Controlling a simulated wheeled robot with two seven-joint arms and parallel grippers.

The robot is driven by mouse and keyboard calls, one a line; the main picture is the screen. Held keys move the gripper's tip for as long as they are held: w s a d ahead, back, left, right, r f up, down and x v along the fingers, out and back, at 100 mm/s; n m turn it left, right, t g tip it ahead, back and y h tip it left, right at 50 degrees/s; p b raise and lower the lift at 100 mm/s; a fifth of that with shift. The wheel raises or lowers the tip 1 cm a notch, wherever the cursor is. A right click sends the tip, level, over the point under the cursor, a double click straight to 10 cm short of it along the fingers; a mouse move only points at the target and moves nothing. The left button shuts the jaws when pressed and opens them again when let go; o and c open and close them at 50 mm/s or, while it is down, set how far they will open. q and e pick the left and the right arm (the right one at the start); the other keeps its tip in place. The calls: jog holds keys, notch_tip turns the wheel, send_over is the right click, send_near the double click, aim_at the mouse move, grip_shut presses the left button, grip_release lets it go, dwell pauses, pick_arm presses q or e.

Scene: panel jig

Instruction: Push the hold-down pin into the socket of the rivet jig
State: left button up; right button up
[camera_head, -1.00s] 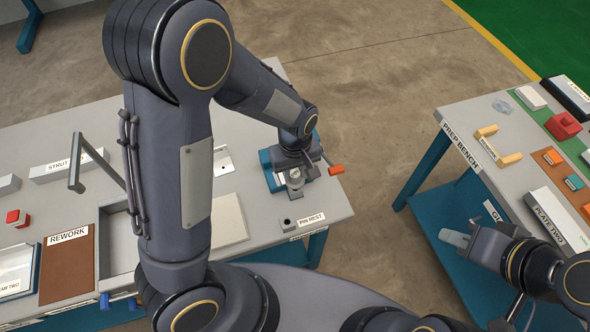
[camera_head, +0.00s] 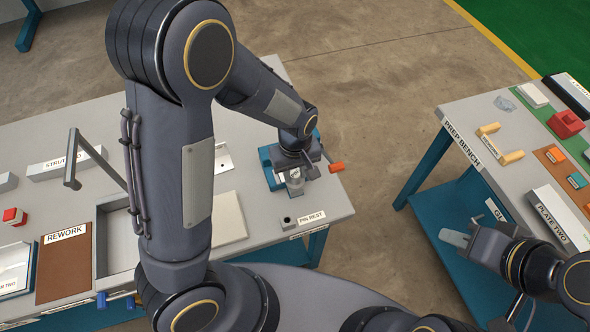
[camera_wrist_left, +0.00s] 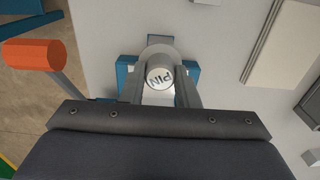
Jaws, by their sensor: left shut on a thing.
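The hold-down pin (camera_wrist_left: 160,78) shows its round pale top marked PIN in the left wrist view. My left gripper (camera_head: 294,181) is shut on it, with one finger on each side. The rivet jig (camera_head: 268,167) is blue, at the right end of the left bench. It also shows in the left wrist view (camera_wrist_left: 125,72), under and around the pin. The socket and the pin's lower end are hidden, so I cannot tell how deep the pin sits. My right gripper (camera_head: 455,238) is beside the prep bench, away from the jig; its finger opening is unclear.
An orange-ended handle (camera_head: 336,167) sticks out right of the jig, close to my left gripper; it also shows in the left wrist view (camera_wrist_left: 33,55). The pin rest (camera_head: 289,222) stands at the bench's front edge. The prep bench (camera_head: 470,125) is across a gap of floor.

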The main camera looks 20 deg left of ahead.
aim_at(295, 174)
pick_arm(q)
jog(key=shift+f+b, duration=0.95)
jog(key=shift+f, duration=0.3)
jog(key=o, duration=1.1)
jog(key=shift+o, duration=0.2)
notch_tip(295, 174, up, 8)
jog(key=shift+f, duration=0.1)
